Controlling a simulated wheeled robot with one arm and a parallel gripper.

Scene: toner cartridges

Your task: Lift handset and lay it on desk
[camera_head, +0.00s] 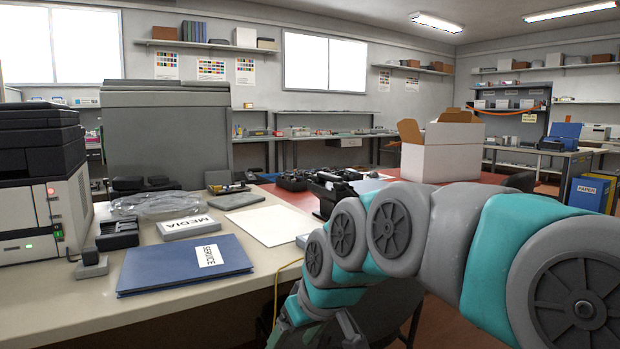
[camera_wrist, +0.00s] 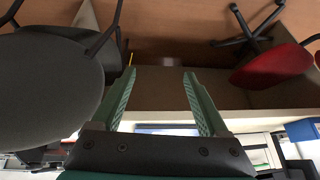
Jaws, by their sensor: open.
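On the desk lie a blue SERVICE folder (camera_head: 185,265), a grey MEDIA box (camera_head: 188,228), a bagged item (camera_head: 157,204) and a white sheet (camera_head: 264,225). A printer (camera_head: 42,205) stands at the left. Dark (camera_wrist: 50,90) and red (camera_wrist: 275,72) chairs flank my gripper.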

